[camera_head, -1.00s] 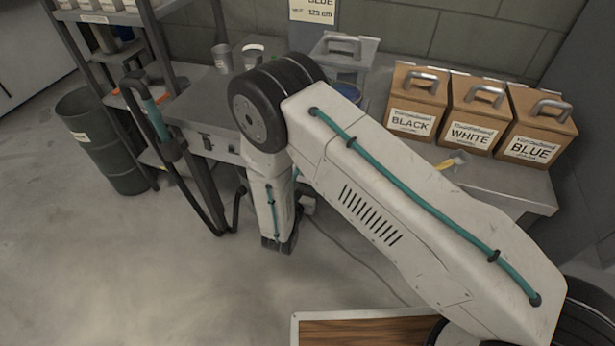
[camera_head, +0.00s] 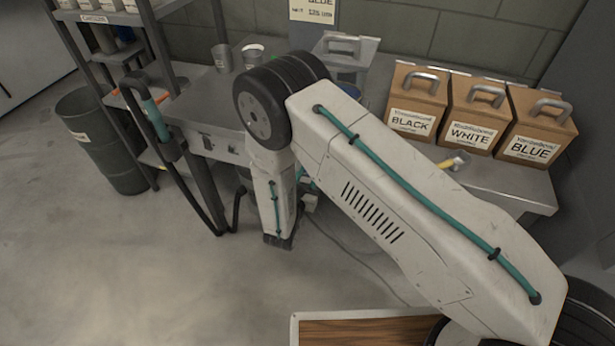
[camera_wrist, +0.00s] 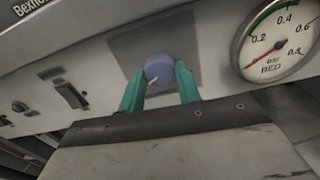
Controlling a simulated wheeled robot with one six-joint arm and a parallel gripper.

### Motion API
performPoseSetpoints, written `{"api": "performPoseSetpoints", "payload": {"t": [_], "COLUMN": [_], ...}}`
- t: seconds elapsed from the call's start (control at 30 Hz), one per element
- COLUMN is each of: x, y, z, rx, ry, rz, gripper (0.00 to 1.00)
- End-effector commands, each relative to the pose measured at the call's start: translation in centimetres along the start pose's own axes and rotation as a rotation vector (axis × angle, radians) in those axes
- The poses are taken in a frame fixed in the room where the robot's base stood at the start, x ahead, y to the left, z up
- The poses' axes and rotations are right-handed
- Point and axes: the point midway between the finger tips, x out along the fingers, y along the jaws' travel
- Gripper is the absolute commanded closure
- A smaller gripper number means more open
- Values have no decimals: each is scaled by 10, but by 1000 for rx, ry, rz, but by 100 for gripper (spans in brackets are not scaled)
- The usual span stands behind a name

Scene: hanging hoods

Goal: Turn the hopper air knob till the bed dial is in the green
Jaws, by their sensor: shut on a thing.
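In the wrist view a round blue knob (camera_wrist: 158,68) sits on a dark square plate on the pale panel. My gripper (camera_wrist: 160,75) has its two teal fingers on either side of the knob and is shut on it. The white BED dial (camera_wrist: 278,42) is to the right of the knob. Its red needle points to the lower left, below the 0.2 mark and outside the green arc near the top of the scale. In the head view my own arm hides the knob, the dial and the gripper fingers.
In the head view, boxes labelled BLACK (camera_head: 417,105), WHITE and BLUE stand on the bench at right. A hose with a teal handle (camera_head: 152,115) hangs at left beside a bin (camera_head: 105,150).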

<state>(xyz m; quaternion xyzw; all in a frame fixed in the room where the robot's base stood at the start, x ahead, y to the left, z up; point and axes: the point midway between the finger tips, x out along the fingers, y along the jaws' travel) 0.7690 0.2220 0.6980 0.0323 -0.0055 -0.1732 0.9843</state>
Motion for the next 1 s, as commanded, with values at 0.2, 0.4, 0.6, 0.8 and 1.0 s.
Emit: {"api": "performPoseSetpoints", "payload": {"t": [0.2,0.4,0.6,0.8,1.0], "x": [0,0,0,0,0], "y": [1,1,1,2,2], "z": [0,0,0,1,1], "rx": [142,327,518,708,897], "ry": [0,0,0,0,0], "rz": [1,1,1,1,1], "gripper": [90,90,90,90,90]}}
